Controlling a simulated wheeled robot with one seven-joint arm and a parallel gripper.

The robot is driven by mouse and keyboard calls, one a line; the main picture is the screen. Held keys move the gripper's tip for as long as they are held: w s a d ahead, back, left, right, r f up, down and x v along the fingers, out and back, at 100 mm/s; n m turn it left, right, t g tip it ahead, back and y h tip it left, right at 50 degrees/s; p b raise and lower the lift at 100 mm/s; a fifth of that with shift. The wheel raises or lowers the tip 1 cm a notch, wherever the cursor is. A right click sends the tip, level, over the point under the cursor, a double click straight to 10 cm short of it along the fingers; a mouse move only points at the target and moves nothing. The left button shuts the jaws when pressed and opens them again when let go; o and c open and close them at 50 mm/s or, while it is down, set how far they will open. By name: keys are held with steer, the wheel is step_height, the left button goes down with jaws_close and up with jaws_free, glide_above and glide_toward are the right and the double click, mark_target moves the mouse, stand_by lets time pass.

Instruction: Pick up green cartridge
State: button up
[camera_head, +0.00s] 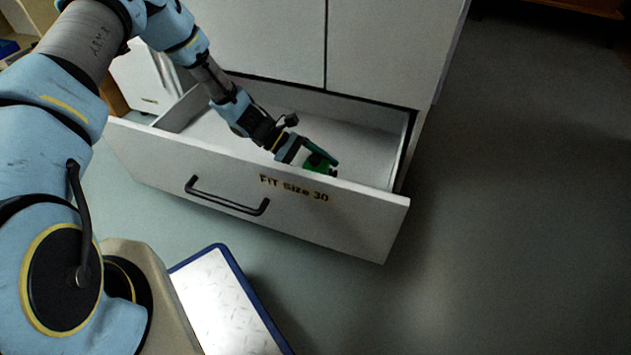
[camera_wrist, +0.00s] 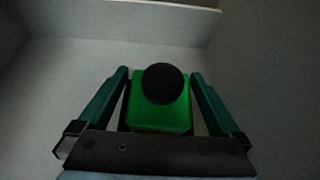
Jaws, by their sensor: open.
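The green cartridge (camera_wrist: 161,118) is a bright green block with a round black cap (camera_wrist: 165,83). It is inside the open white drawer (camera_head: 292,188). In the head view the green cartridge (camera_head: 316,163) shows only in part, behind the drawer front and by my fingers. My gripper (camera_wrist: 160,82) is open, with one teal finger on each side of the cartridge. In the wrist view narrow gaps seem to show beside the block; whether a finger touches it I cannot tell. In the head view my gripper (camera_head: 320,158) reaches down into the drawer.
The drawer front carries a black handle (camera_head: 226,196) and the label "FIT Size 30". White cabinet doors (camera_head: 375,50) rise behind the drawer. A blue-edged white platform (camera_head: 222,305) is at lower left of centre. The grey floor at right is clear.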

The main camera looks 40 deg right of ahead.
steer(key=shift+s+d+f, duration=0.2)
steer(key=shift+s, duration=0.1)
jaws_close()
stand_by(0.6)
